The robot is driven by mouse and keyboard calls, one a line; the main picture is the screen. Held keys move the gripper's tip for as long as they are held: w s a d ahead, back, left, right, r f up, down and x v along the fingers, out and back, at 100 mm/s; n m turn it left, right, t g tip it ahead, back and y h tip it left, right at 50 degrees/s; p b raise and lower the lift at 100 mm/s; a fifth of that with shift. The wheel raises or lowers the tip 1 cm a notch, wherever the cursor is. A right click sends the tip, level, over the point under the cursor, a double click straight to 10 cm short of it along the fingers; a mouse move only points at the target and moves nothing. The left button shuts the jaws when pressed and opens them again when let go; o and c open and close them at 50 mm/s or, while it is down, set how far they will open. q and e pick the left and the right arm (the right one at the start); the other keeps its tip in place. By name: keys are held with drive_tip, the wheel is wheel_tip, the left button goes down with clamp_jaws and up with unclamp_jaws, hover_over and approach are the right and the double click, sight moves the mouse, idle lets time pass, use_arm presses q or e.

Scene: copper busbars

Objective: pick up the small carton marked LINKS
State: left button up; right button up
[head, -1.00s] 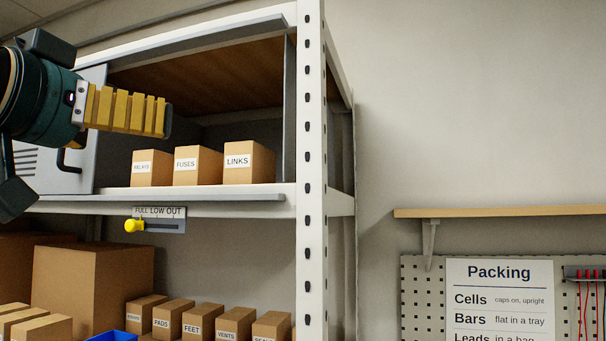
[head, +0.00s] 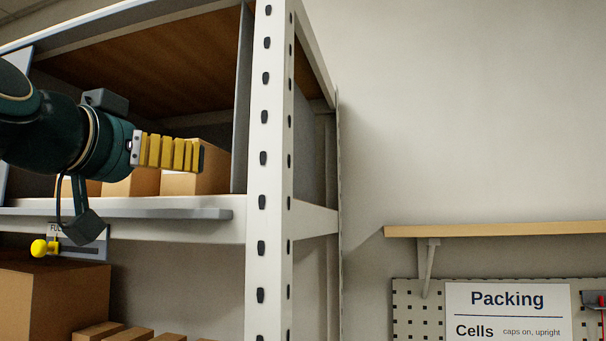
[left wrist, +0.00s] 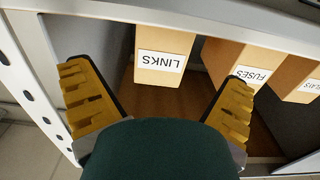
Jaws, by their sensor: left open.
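The small carton marked LINKS (head: 207,181) stands at the right end of a row of cartons on the upper shelf (head: 215,204). In the head view my left gripper (head: 197,158) is in front of it and hides part of it, including its label. In the left wrist view the LINKS carton (left wrist: 163,66) shows upside down with its label facing the camera. My left gripper (left wrist: 157,74) is open there and empty, its yellow fingers to either side of the carton and apart from it. My right gripper is not in view.
The FUSES carton (left wrist: 245,68) and the RELAYS carton (left wrist: 303,82) stand beside LINKS, with FUSES nearest. A white perforated post (head: 270,170) and the grey side panel (head: 242,100) bound the compartment close by on the right. A yellow knob (head: 39,247) sits below the shelf edge.

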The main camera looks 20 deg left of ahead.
sight(202, 175)
use_arm(q)
drive_tip(key=shift+w+a+p, duration=0.25)
drive_tip(key=shift+w+p, duration=0.1)
drive_tip(key=shift+w, duration=1.2)
drive_tip(key=shift+w+a+p, duration=0.2)
drive_tip(key=shift+w+p, duration=0.15)
drive_tip(key=shift+w, duration=1.2)
drive_tip(key=shift+s, duration=0.1)
drive_tip(key=c, duration=1.4)
